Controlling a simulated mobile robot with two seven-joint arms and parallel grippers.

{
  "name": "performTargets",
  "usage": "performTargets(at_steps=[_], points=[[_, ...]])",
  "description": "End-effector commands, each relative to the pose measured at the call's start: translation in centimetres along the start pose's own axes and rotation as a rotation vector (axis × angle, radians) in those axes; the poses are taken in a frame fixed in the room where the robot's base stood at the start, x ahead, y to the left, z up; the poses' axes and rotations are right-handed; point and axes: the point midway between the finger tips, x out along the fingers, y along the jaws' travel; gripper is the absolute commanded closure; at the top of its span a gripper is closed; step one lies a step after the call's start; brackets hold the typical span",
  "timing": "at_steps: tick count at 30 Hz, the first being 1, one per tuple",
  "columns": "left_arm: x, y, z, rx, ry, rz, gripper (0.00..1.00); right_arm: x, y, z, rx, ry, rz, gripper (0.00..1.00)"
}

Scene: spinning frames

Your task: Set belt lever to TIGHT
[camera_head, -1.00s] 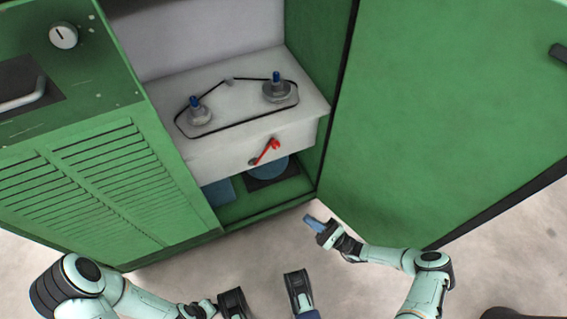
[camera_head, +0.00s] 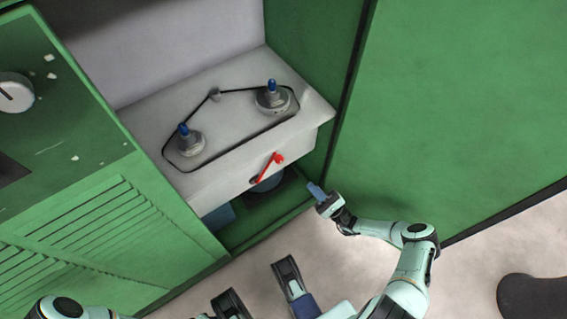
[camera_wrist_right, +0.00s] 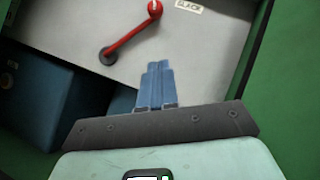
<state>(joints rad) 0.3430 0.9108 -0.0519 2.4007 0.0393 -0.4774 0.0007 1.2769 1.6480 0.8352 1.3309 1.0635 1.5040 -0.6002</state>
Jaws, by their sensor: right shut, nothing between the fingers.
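The red belt lever (camera_head: 268,168) sits on the front face of the white belt unit (camera_head: 215,168) inside the green cabinet. It tilts up and to the right from its pivot. In the right wrist view the red lever (camera_wrist_right: 130,32) has its knob by a label reading SLACK (camera_wrist_right: 189,6). My right gripper (camera_head: 315,190) is in front of the cabinet opening, below and right of the lever, apart from it. In the right wrist view the blue fingers (camera_wrist_right: 158,72) are together and empty, pointing at the white face below the lever. My left gripper is not clearly seen.
The open green door (camera_head: 460,110) stands close on the right. A black belt (camera_head: 215,93) runs around two spindles with blue tips on top of the unit. A louvered panel (camera_head: 95,235) is at left. A blue box (camera_wrist_right: 45,95) is below the unit.

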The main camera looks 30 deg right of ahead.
Motion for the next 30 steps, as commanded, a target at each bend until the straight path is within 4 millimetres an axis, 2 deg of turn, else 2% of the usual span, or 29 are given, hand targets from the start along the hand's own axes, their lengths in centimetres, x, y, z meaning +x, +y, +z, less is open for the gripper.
performTargets(at_steps=[7, 11, 24, 30], points=[[0.0, 0.0, 0.0, 0.000, 0.000, 0.000, 0.57, 0.2, 0.0, 0.0, 0.000, -0.001, 0.000, 1.00], [0.1, -0.1, 0.1, -0.001, -0.002, -0.001, 0.57, 1.4, 0.0, 0.0, 0.001, -0.003, 0.000, 1.00], [0.9, -1.1, 1.3, -0.014, -0.047, -0.020, 0.57, 10.3, 0.1, 0.0, 0.001, -0.004, 0.002, 1.00], [0.9, -1.1, 1.3, -0.014, -0.047, -0.020, 0.57, 12.1, -0.1, 2.1, 0.000, -0.001, 0.000, 1.00]])
